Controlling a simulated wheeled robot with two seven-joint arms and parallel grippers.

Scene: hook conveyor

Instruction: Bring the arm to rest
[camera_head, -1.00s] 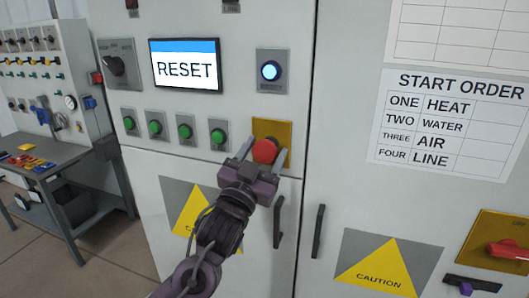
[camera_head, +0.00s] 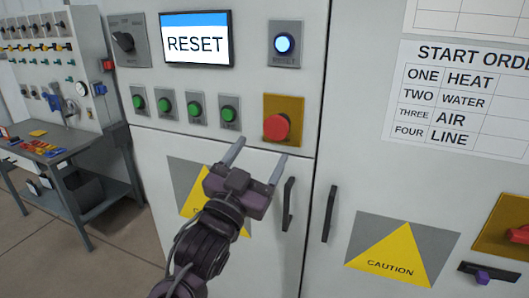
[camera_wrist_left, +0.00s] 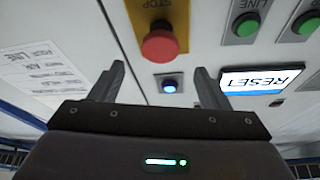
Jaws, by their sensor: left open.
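My left gripper (camera_head: 257,160) is open and empty in front of the cabinet, below and apart from the red stop button (camera_head: 276,127) on its yellow plate. The button also shows between and beyond the open fingers in the left wrist view (camera_wrist_left: 160,42). The screen (camera_head: 195,39) reads RESET. The blue reset button (camera_head: 284,44) beside it is lit. My right gripper is not in view.
Green buttons (camera_head: 195,111) run in a row left of the stop button. Two dark door handles (camera_head: 330,214) stick out from the cabinet near my left gripper. A workbench (camera_head: 75,160) with small coloured parts stands at the left. A red switch (camera_head: 518,232) is at the right edge.

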